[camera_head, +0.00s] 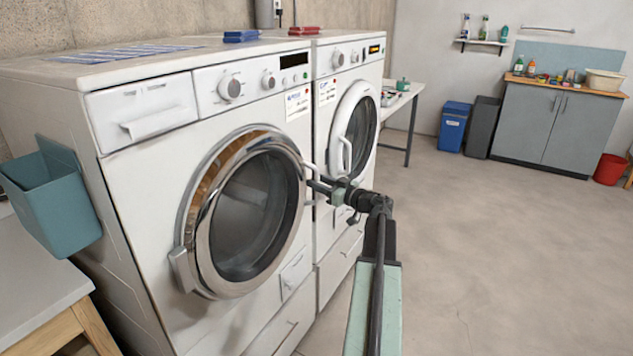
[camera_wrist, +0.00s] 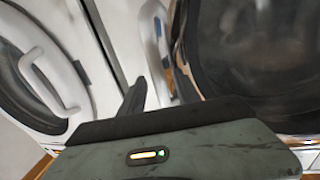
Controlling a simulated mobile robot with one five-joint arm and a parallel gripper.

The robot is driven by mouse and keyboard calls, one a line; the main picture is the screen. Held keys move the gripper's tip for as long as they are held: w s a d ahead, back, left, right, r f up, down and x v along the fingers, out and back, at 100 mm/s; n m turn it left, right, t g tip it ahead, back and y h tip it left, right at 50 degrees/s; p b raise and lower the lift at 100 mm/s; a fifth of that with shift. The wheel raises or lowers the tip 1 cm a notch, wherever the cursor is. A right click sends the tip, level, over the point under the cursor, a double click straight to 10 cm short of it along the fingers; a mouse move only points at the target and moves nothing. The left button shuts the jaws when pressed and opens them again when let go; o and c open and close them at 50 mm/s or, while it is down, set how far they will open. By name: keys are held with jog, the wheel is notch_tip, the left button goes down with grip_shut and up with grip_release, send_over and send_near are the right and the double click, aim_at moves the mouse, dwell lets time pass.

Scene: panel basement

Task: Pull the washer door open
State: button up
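The near white washer (camera_head: 150,210) has a round door with a chrome rim (camera_head: 190,232) and dark glass. The door looks shut or nearly so. A pale upright handle (camera_head: 309,170) shows at the door's right edge, and a pale bar likely to be it shows in the wrist view (camera_wrist: 152,40). My gripper (camera_head: 316,186) is at this handle, its dark fingers overlapping it in the head view. One dark finger (camera_wrist: 134,98) stands beside the bar in the wrist view. Whether the fingers grip the handle is hidden.
A second white machine (camera_head: 349,58) stands right beside it, with its own handled round door (camera_head: 365,110). A teal bin (camera_head: 50,205) hangs on the near washer's left side. A table (camera_head: 402,97), blue bin (camera_head: 453,127) and grey cabinet (camera_head: 555,130) stand behind. The floor at right is clear.

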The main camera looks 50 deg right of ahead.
jog(key=shift+w, duration=0.45)
grip_shut()
dwell(1.1)
